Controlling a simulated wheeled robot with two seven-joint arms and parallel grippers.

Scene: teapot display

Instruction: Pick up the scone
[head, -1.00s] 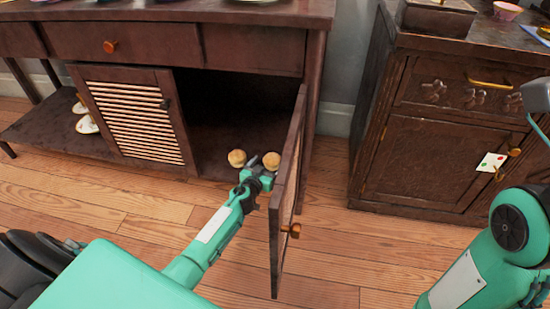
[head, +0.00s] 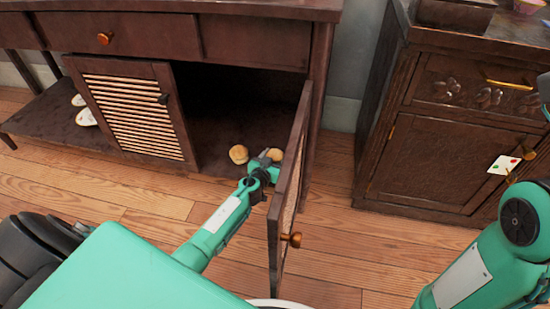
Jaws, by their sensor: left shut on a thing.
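Two small round golden-brown scones are at the open front of the dark wooden cabinet (head: 225,135). The left scone (head: 238,154) sits on the cabinet floor, apart from my gripper. The right scone (head: 275,155) is at the fingertips of my left gripper (head: 270,157), which is shut on it. The gripper and the open door partly hide this scone, and I cannot tell whether it is clear of the cabinet floor. My right arm shows at the right edge, but its gripper is out of view.
The cabinet's open door (head: 288,190) stands close to the right of my left gripper. A louvred door (head: 135,115) is to the left. White dishes (head: 84,115) sit on the low shelf at far left. A second dark cabinet (head: 435,160) stands to the right, with wooden floor between.

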